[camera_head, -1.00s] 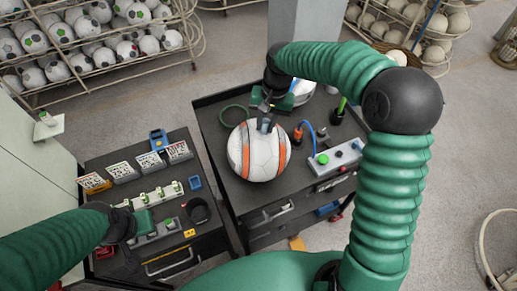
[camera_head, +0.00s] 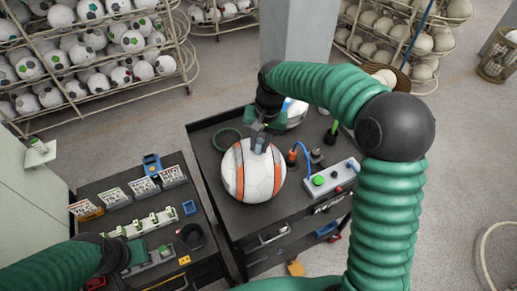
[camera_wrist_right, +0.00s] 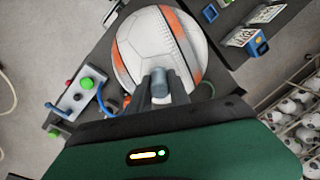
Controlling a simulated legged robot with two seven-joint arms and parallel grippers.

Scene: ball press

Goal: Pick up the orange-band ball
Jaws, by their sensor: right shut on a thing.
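The orange-band ball (camera_head: 262,182), white with orange and dark bands, is over the dark top of the right cart (camera_head: 225,213). I cannot tell whether it touches the top. In the right wrist view the ball (camera_wrist_right: 150,45) fills the upper middle. My right gripper (camera_head: 258,141) is at the ball's upper side, its two fingers (camera_wrist_right: 160,88) shut on a short grey cylinder (camera_wrist_right: 159,80) that appears to stand on the ball. The fingers hide the join between cylinder and ball. My left gripper (camera_head: 134,252) is low over the left cart, its fingers not clear.
A control box (camera_head: 332,180) with a green button stands right of the ball. A second ball (camera_head: 295,112) is behind the right gripper. A green ring (camera_head: 227,139) lies at the back left. The left cart holds cards and a black cup (camera_head: 190,236). Ball racks stand behind.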

